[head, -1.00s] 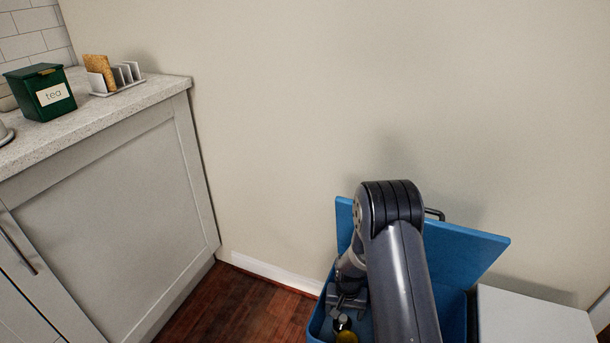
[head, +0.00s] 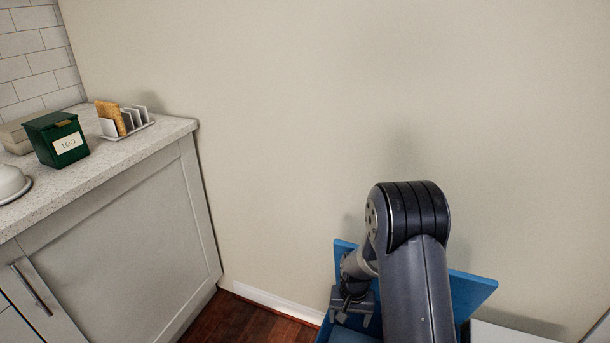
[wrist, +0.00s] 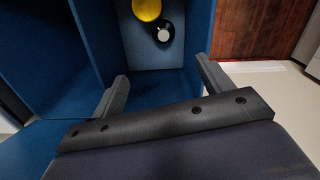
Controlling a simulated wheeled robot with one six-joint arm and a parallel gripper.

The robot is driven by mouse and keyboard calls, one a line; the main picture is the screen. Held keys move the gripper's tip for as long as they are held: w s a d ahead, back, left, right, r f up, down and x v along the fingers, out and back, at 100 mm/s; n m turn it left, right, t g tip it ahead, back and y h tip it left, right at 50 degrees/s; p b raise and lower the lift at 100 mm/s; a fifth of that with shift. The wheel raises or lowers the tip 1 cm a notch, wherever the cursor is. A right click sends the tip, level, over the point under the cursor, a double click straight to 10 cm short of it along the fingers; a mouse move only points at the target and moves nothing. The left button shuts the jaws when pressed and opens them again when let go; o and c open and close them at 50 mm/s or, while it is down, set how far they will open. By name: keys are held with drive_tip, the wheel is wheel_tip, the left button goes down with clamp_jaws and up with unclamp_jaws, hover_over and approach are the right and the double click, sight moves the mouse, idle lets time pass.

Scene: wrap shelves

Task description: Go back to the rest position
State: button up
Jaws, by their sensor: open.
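My gripper (wrist: 160,88) is open and empty in the wrist view, with its two fingers spread apart over the blue bin (wrist: 85,45). In the head view my gripper (head: 352,312) hangs at the bin's opening, partly hidden by my arm. The blue bin (head: 468,292) stands against the wall with its lid raised. Inside the bin, in the wrist view, lie a yellow round thing (wrist: 147,9) and a black and white round thing (wrist: 163,32), apart from my fingers.
A counter (head: 150,152) on the left carries a green tea tin (head: 57,140), a toast rack (head: 135,125) with a slice of toast, and a white rounded object (head: 12,183). A pale box top (head: 500,333) is right of the bin. The wall above is bare.

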wheel_tip(320, 180, up, 23)
drive_tip(key=s+d+n+p, duration=0.1)
drive_tip(key=s+d+p, duration=0.1)
drive_tip(key=p, duration=1.5)
drive_tip(key=shift+f, duration=0.1)
